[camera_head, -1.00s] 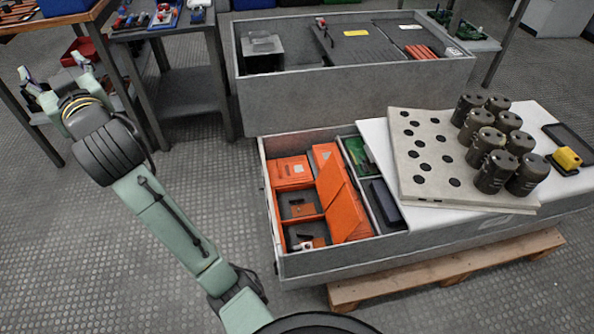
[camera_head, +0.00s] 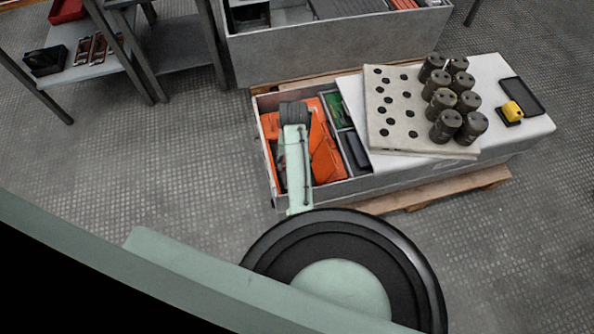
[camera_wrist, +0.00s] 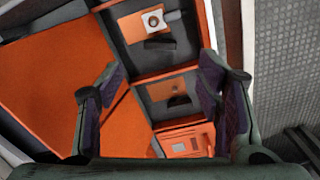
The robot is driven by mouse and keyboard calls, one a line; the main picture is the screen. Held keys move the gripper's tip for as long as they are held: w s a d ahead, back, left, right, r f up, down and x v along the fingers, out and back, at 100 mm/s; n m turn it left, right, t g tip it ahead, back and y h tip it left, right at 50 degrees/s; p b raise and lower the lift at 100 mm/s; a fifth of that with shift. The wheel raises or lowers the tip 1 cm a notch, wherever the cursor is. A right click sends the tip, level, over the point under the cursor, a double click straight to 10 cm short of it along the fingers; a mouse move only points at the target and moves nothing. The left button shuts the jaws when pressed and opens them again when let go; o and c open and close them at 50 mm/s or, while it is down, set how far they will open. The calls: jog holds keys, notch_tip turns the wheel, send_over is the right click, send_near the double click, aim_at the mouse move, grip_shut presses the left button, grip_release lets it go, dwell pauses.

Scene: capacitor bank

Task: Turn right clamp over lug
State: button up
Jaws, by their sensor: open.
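My gripper (camera_wrist: 161,75) is open in the wrist view, its two padded fingers apart above the orange-framed compartments. No part is held between them. The far compartment in that view has an orange plate with a white ring-like fitting (camera_wrist: 154,20) and a dark bar-like piece (camera_wrist: 160,43) beside it. The middle compartment has a smaller orange plate (camera_wrist: 172,88) with a dark piece (camera_wrist: 178,101) at its edge. These dark pieces may be clamps; I cannot tell which is the right one or make out a lug for certain.
A grey crate (camera_head: 345,187) surrounds the orange parts. A sloping orange panel (camera_wrist: 45,75) stands beside the compartments. To the right are a pale perforated board (camera_head: 405,140), several dark cylinders (camera_head: 446,126) and a yellow part (camera_head: 512,111). Floor left of the crate is clear.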

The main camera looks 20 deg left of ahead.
notch_tip(320, 180, down, 9)
jog(key=shift+r, duration=0.1)
jog(key=shift+c, duration=0.4)
jog(key=c, duration=1.1)
